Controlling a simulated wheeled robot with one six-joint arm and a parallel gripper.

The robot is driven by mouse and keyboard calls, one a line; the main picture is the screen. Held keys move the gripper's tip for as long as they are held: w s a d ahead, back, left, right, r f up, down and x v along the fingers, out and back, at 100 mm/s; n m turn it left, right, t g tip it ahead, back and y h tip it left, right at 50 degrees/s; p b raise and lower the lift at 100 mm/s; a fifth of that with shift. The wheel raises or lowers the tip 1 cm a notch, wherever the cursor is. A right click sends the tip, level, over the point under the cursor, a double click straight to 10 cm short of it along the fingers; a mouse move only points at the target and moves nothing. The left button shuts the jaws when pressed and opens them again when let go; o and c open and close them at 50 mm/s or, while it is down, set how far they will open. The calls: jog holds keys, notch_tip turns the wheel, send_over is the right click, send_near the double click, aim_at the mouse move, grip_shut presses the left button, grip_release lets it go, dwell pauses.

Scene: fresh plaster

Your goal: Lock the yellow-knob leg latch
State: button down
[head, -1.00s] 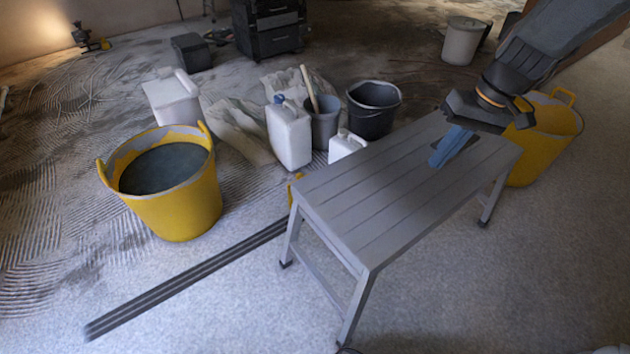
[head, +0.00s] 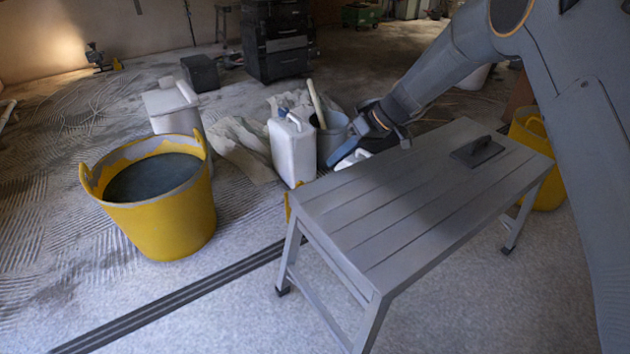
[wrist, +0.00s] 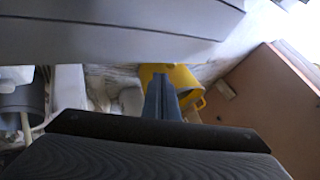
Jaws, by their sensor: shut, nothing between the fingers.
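The grey slatted work bench (head: 400,215) stands on splayed legs at the right of the head view. A small yellow piece (head: 288,208) shows by its far left leg; it may be the latch knob, but it is too small and partly hidden to be sure. My gripper (head: 338,156) is shut and empty, with blue fingers, at the far long edge of the bench top. In the wrist view the shut fingers (wrist: 160,97) point down past a grey slatted surface. No latch can be made out there.
A white jerrycan (head: 292,150) and a grey bucket (head: 331,138) stand close behind the bench, near my gripper. A trowel (head: 478,151) lies on the bench top. A yellow tub (head: 165,215) stands left; another yellow tub (head: 545,190) is behind the bench's right end.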

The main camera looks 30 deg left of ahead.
jog(key=b+x, duration=0.2)
jog(key=x, duration=0.8)
dwell(0.4)
